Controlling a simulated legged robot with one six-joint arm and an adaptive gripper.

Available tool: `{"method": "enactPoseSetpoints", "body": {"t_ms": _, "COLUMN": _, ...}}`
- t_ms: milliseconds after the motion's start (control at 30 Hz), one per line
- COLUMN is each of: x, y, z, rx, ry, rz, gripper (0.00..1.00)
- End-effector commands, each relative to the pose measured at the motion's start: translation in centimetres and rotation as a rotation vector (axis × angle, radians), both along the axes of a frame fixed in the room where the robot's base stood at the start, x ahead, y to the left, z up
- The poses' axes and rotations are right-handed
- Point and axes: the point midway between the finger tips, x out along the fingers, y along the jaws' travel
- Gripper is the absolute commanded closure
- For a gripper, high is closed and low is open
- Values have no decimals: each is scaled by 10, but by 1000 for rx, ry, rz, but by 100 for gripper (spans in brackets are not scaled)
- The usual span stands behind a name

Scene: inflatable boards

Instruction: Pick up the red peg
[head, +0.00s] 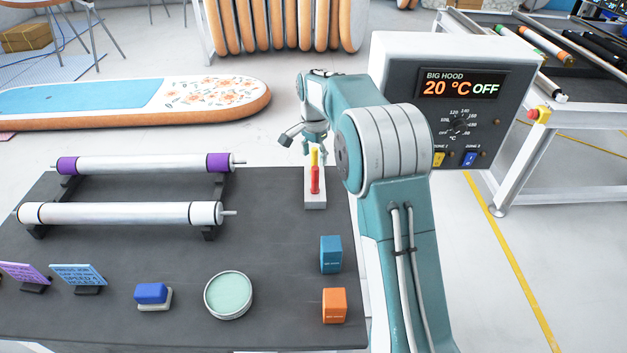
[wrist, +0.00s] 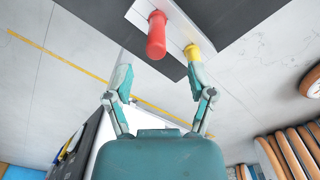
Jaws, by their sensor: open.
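The red peg (head: 315,181) stands upright in a small white holder (head: 315,203) at the far right of the dark table. A yellow peg (head: 315,157) stands just behind it in the same holder. My gripper (head: 303,140) is behind and slightly left of the pegs, partly hidden by my arm. In the wrist view my gripper (wrist: 160,76) is open and empty. The red peg (wrist: 157,36) shows beyond the fingertips, roughly in line with the gap. The yellow peg (wrist: 192,52) appears close to the right fingertip; I cannot tell whether they touch.
A blue box (head: 331,255) and an orange box (head: 334,305) stand nearer on the table. A round green-topped tin (head: 228,295) and a blue block (head: 151,293) lie to the left. Two white rollers (head: 120,213) occupy the left side. Table space left of the holder is clear.

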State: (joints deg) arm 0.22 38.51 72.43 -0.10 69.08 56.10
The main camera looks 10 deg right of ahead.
Motion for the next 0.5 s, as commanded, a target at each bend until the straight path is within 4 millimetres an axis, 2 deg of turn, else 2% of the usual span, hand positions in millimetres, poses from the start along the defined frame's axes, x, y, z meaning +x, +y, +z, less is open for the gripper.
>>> {"method": "enactPoseSetpoints", "body": {"t_ms": 100, "x": 0, "y": -2, "z": -16, "rx": 2, "ry": 2, "rz": -1, "gripper": 29}}
{"method": "enactPoseSetpoints", "body": {"t_ms": 267, "x": -1, "y": -3, "z": -28, "rx": 3, "ry": 2, "rz": 0, "gripper": 29}}
{"method": "enactPoseSetpoints", "body": {"t_ms": 500, "x": -4, "y": 3, "z": -64, "rx": 2, "ry": 1, "rz": 0, "gripper": 29}}
